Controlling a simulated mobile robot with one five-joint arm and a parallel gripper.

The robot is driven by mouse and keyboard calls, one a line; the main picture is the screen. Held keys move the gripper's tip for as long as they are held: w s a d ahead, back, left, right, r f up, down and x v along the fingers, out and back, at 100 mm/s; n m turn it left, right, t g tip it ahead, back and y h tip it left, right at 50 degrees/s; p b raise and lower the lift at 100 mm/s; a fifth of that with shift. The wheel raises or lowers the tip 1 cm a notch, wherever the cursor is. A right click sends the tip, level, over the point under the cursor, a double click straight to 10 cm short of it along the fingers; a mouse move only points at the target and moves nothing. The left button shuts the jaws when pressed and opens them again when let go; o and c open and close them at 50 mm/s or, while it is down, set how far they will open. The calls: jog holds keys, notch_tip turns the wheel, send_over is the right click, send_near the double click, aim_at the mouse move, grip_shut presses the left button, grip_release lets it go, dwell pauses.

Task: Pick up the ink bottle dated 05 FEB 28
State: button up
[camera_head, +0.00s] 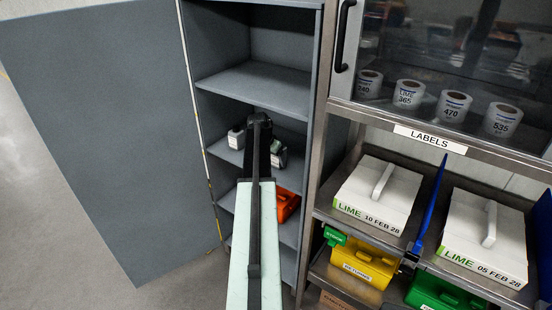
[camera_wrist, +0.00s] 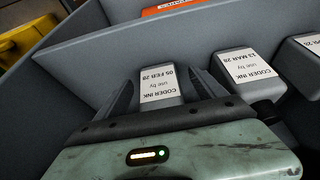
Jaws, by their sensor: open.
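The ink bottle dated 05 FEB 28 (camera_wrist: 160,88) is grey with a white label, upside down in the wrist view. My gripper (camera_wrist: 163,78) is open, with one dark finger on each side of this bottle; I cannot tell whether they touch it. A similar bottle labelled 13 MAR 28 (camera_wrist: 248,74) stands to the right, beyond the right finger. A third bottle (camera_wrist: 306,48), cut off at the right edge, shows only part of its date. In the head view my gripper (camera_head: 260,122) reaches into the cabinet at the bottles' shelf; my arm hides part of them.
The grey cabinet has a shelf (camera_head: 258,88) above the bottles and an orange object (camera_head: 286,204) on a lower level. Its open door (camera_head: 100,130) stands at left. A steel rack at right holds LIME boxes (camera_head: 378,195) and a yellow RETURNS bin (camera_head: 358,267).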

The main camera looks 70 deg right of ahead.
jog(key=shift+s+d, duration=0.2)
jog(key=shift+d, duration=1)
jog(key=shift+s+d+f+b, duration=0.1)
jog(key=shift+f+b, duration=0.6)
jog(key=shift+r, duration=0.15)
grip_shut()
jog(key=shift+r+p, duration=0.6)
jog(key=shift+p, duration=0.15)
jog(key=shift+r+p, duration=0.5)
jog(key=shift+p, duration=0.05)
jog(key=w+a, duration=0.2)
jog(key=a, duration=0.6)
jog(key=w+a, duration=0.2)
jog(key=a, duration=0.7)
jog(key=shift+w+a+f+b, duration=0.25)
jog(key=shift+w+f+b, duration=0.1)
jog(key=shift+b, duration=0.05)
